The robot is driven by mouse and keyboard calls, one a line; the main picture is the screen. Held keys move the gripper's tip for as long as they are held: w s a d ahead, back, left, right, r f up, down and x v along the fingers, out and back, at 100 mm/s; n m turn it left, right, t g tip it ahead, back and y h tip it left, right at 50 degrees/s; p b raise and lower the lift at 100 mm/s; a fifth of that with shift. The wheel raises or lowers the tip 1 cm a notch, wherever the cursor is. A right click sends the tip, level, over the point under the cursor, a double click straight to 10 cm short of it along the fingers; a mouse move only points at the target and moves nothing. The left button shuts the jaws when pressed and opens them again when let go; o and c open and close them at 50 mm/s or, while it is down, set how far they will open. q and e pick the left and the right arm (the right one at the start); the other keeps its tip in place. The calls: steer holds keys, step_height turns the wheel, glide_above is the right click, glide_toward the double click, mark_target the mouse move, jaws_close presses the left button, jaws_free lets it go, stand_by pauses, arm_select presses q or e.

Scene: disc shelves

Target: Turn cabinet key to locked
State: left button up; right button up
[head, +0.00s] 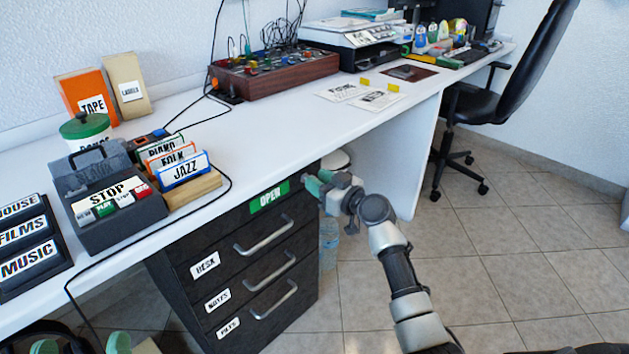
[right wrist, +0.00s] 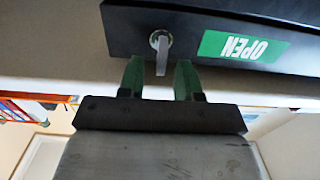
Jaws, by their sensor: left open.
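The cabinet (head: 250,270) is a dark drawer unit under the white desk, with a green OPEN label (head: 269,196) at its top. In the right wrist view a silver key (right wrist: 162,58) sits in a round lock beside the same label (right wrist: 241,46), which appears upside down. My right gripper (head: 314,187) is at the cabinet's top right corner and hides the key in the head view. In the right wrist view its green fingers (right wrist: 159,78) are apart, one on each side of the key's end, with gaps showing. My left gripper (head: 80,346) is open at the bottom left edge.
The desk (head: 235,140) overhangs the cabinet and carries disc dividers, a tape player (head: 120,215) and a mixer (head: 275,72). A black cable hangs over the front edge. A black chair (head: 505,90) stands back right; floor at right is clear.

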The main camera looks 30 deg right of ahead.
arm_select(q)
steer(key=shift+s+r+t, duration=0.15)
steer(key=shift+r+t, duration=0.15)
steer(key=shift+t, duration=0.1)
arm_select(e)
steer(key=shift+x, duration=0.9)
steer(key=shift+c, duration=0.5)
jaws_close()
